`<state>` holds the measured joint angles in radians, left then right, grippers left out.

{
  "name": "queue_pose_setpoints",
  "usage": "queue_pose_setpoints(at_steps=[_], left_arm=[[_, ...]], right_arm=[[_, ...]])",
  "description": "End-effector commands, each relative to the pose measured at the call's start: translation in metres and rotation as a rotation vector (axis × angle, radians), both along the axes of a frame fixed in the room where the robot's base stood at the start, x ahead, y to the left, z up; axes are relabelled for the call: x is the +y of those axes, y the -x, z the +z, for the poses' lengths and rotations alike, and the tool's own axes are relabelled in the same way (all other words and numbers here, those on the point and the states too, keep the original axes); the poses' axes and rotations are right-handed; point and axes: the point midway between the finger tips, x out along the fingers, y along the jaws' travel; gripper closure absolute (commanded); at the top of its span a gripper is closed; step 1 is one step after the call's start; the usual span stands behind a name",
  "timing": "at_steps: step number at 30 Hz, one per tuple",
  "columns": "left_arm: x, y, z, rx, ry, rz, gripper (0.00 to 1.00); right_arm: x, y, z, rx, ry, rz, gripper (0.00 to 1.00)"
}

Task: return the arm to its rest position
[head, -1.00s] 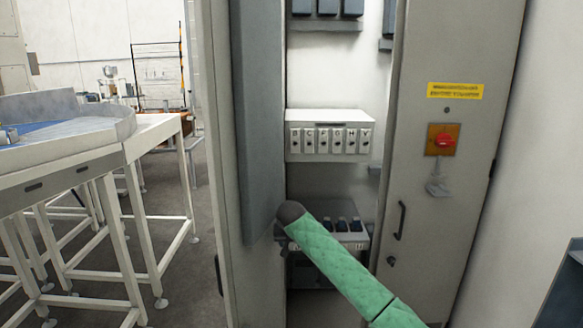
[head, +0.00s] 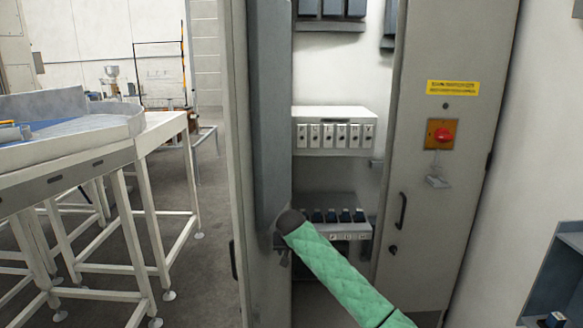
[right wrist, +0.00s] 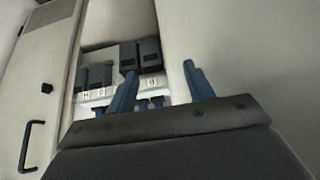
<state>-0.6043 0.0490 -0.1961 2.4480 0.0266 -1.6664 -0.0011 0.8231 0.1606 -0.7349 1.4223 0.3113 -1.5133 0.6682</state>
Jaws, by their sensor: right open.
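My right arm (head: 345,272) in its green quilted sleeve comes in from the bottom right of the head view. Its dark rounded end (head: 291,222) is in front of the open electrical cabinet (head: 425,170), by the lower switch row. Most of the right gripper is hidden there behind the arm. In the right wrist view the right gripper (right wrist: 160,78) shows two blue fingers spread apart, with nothing between them. Dark switch blocks (right wrist: 97,77) are beyond the fingers. My left gripper is not in view.
The cabinet holds a white switch unit (head: 335,114) and a lower row of dark switches (head: 338,216). A red rotary switch (head: 444,135) and a black handle (head: 402,210) are on its right panel. A white-legged conveyor table (head: 160,133) stands left, with open floor (head: 212,265) between.

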Motion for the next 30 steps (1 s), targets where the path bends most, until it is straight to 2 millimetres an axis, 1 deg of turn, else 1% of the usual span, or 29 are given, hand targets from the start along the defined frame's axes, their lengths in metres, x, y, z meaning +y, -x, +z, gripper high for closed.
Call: queue_pose_setpoints(at_steps=[5, 8, 11, 14, 18, 21, 26, 30], left_arm=[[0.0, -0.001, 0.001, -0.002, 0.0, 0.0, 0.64], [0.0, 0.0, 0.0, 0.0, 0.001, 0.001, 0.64], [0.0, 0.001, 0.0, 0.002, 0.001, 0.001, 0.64], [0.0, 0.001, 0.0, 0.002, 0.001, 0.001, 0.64], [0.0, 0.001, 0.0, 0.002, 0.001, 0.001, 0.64], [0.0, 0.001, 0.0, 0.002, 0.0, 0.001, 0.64], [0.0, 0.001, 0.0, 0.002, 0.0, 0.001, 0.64], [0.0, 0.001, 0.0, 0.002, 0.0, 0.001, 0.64]], right_arm=[[0.005, 0.019, -0.019, 0.017, -0.009, 0.023, 0.48], [0.007, 0.033, -0.032, 0.029, -0.015, 0.038, 0.48], [0.01, 0.051, -0.049, 0.044, -0.022, 0.058, 0.48], [0.013, 0.076, -0.069, 0.063, -0.033, 0.081, 0.48], [0.014, 0.119, -0.1, 0.093, -0.051, 0.115, 0.48], [0.012, 0.149, -0.119, 0.112, -0.062, 0.137, 0.48], [0.007, 0.198, -0.145, 0.139, -0.081, 0.165, 0.48], [0.0, 0.241, -0.165, 0.164, -0.095, 0.183, 0.48]])
